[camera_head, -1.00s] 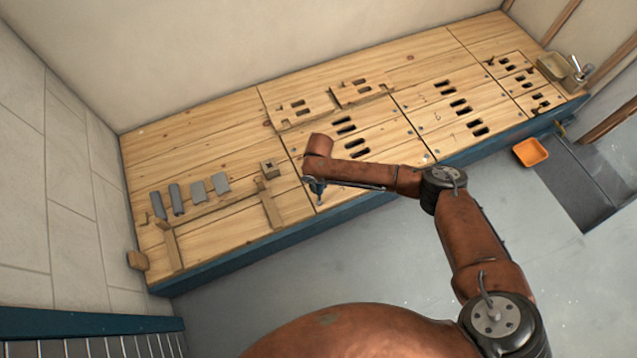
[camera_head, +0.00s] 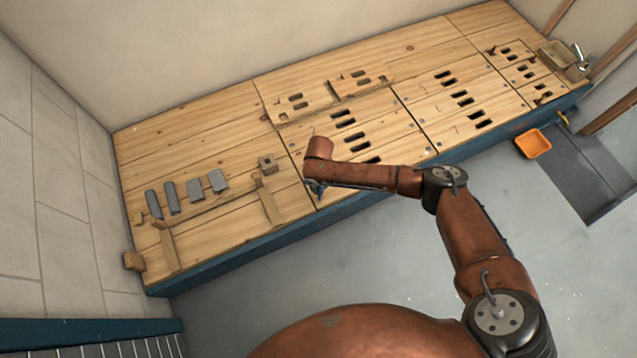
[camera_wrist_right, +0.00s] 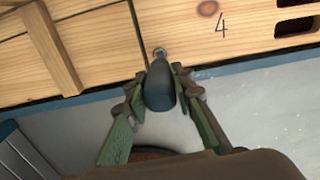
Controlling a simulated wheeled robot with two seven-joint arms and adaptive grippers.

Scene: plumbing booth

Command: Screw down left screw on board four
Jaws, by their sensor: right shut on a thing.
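In the right wrist view, my right gripper (camera_wrist_right: 160,92) is shut on a dark rounded tool (camera_wrist_right: 159,85), which looks like a screwdriver handle. A grey screw head (camera_wrist_right: 159,52) shows just beyond the tool, at the left end of the board marked 4 (camera_wrist_right: 235,22). The tool's tip is hidden, so I cannot tell whether it touches the screw. In the head view, my right gripper (camera_head: 317,188) is over the bench's front edge, at the left end of board four, mostly hidden by my arm. My left gripper is not in view.
The wooden bench (camera_head: 215,150) has several slotted boards at its middle and right. Several grey blocks (camera_head: 218,181) stand in a row on the left, by wooden rails (camera_head: 270,208). An orange bin (camera_head: 533,144) is on the floor at right. Grey floor (camera_head: 330,265) is open in front.

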